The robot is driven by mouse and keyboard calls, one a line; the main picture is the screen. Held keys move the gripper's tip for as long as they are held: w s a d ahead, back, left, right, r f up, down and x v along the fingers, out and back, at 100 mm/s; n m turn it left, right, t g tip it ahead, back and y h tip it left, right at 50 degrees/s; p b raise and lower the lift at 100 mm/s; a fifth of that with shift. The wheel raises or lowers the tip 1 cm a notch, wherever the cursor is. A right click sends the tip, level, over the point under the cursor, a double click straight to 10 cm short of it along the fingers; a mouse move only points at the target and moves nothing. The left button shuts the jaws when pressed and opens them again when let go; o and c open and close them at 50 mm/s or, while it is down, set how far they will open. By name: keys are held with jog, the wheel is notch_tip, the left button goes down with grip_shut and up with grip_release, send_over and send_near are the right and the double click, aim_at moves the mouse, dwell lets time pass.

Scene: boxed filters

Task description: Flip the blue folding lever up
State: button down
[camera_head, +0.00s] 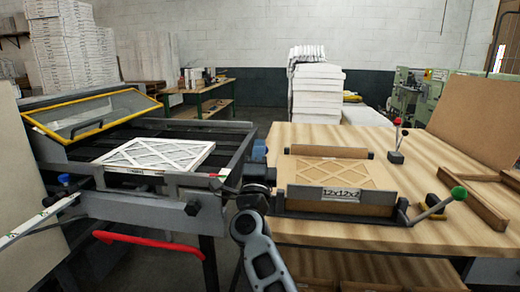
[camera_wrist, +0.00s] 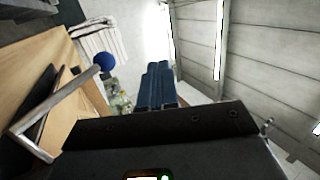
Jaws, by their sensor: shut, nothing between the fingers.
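The blue folding lever shows in the wrist view as a bent metal rod ending in a round blue knob (camera_wrist: 104,61). The knob is left of my gripper (camera_wrist: 157,85), apart from it. My gripper's blue fingers are shut together and empty. In the head view my arm rises at the lower middle, and its end is between the left machine and the table, near the left end of the filter fixture (camera_head: 335,207). A blue patch shows there, but I cannot tell finger from knob. A cardboard-framed filter (camera_head: 330,172) lies in the fixture.
A green-knobbed lever (camera_head: 459,192) is at the fixture's right end, and a red-knobbed lever (camera_head: 397,121) stands behind. A machine with a white filter (camera_head: 155,155) and yellow-edged cover (camera_head: 90,115) is at left. The table (camera_head: 425,160) has bare wood right of the fixture.

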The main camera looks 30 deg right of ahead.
jog(key=s+a+r+p, duration=0.1)
jog(key=s+a+r, duration=0.1)
jog(key=s, duration=0.3)
jog(key=shift+a, duration=0.55)
jog(key=s+f+n+t+y, duration=0.1)
jog(key=s+f+n+y, duration=0.55)
jog(key=s, duration=0.65)
jog(key=s+f+n+y, duration=0.4)
jog(key=s+f+n, duration=0.6)
jog(key=s, duration=0.3)
jog(key=s+a+n+g+y, duration=0.1)
jog(key=s+a+n+g, duration=0.1)
jog(key=s, duration=1.1)
jog(key=s+a+n+g+y, duration=0.1)
jog(key=s+n+g, duration=0.3)
jog(key=s, duration=0.8)
jog(key=shift+s+a+f+n, duration=0.4)
jog(key=shift+a+n, duration=0.35)
